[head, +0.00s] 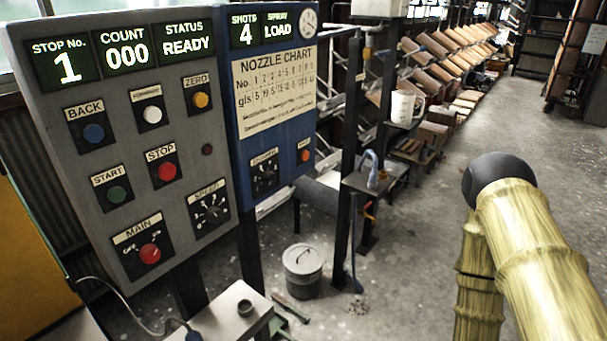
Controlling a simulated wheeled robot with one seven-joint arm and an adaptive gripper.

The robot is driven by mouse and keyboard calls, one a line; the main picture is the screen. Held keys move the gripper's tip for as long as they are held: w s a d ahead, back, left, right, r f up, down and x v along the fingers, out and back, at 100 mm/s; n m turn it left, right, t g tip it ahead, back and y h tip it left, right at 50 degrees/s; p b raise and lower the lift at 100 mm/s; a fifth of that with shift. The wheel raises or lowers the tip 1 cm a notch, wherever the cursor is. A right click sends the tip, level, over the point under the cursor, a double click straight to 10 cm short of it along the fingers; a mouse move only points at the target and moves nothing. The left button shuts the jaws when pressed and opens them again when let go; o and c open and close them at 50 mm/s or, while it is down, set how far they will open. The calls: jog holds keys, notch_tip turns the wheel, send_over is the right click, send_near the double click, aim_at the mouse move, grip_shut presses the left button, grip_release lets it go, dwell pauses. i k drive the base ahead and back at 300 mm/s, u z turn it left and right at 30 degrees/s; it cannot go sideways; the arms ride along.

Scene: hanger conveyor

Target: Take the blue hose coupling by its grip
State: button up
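A blue, hook-shaped fitting (372,168), likely the hose coupling, stands upright on a small grey shelf (358,183) fixed to a dark post, right of the blue panel. Its grip is too small to make out clearly. A thin blue hose (353,262) hangs below the shelf to the floor. A second small dark blue piece (192,335) on a grey cable is partly cut off at the bottom edge, on the light bench. My gripper is not in view. A yellow, bamboo-like jointed limb with a dark round end, apparently my arm, fills the right side, apart from the shelf.
A grey control panel (120,240) and a blue panel (277,158) stand at left. A lidded grey bucket (303,270) stands on the floor. Open floor (408,270) lies between shelf and limb. Racks line the back.

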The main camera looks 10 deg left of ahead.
aim_at(374, 173)
jog(key=u, duration=0.15)
jog(key=i, duration=1)
